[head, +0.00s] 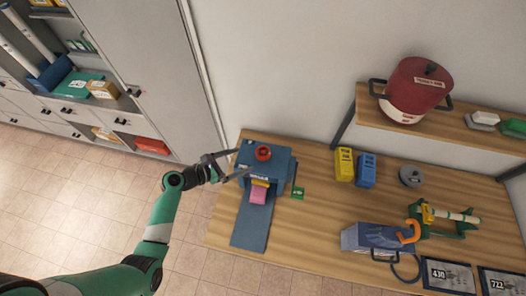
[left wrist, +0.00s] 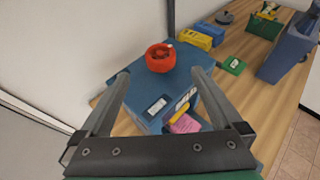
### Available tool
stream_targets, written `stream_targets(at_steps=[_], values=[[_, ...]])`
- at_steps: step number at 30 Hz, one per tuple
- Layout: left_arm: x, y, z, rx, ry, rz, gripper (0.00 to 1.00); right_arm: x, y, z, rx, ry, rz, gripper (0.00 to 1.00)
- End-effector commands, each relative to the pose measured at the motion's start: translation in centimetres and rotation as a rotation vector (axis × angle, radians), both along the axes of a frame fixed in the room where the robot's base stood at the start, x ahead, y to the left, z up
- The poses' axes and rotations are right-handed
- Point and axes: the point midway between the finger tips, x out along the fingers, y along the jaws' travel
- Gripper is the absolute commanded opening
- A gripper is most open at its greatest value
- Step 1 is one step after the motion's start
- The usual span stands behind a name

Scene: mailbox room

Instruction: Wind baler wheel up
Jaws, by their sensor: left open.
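The baler is a blue box (head: 276,168) at the left end of the wooden table, with a red wheel (head: 263,153) on its top. The wheel also shows in the left wrist view (left wrist: 160,58), beyond my fingertips. A pink piece (head: 259,194) and a yellow piece sit at the baler's front opening, above a blue chute (head: 250,227). My left gripper (head: 232,166) is open and empty at the baler's left side, its fingers pointing toward the wheel. In the left wrist view the fingers (left wrist: 162,82) are spread wide, and the wheel is not between them. My right gripper is not in view.
Yellow (head: 344,164) and blue (head: 366,170) boxes stand right of the baler, near a small green item (head: 298,193). A blue machine (head: 375,238) stands further right. A shelf holds a red pot (head: 413,90). A tall grey cabinet (head: 150,60) stands behind my left arm.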

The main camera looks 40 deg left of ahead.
Motion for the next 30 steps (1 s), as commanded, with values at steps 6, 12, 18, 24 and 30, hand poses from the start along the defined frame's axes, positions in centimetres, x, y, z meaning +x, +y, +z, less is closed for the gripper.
stream_targets(at_steps=[6, 12, 18, 24, 30], values=[[3.3, -0.8, -1.7, 0.002, -0.002, -0.007, 1.00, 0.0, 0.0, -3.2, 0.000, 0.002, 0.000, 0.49], [7.4, -1.6, -3.3, 0.002, -0.002, -0.005, 1.00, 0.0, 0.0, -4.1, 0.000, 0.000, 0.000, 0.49], [9.8, -2.0, -4.2, 0.001, -0.003, -0.003, 1.00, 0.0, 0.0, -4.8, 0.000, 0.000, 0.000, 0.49], [10.2, -2.1, -4.3, 0.002, -0.002, -0.003, 1.00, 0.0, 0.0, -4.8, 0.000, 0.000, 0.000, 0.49], [10.1, -2.1, -4.2, 0.001, -0.002, -0.002, 0.84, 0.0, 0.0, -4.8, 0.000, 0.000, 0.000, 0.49]])
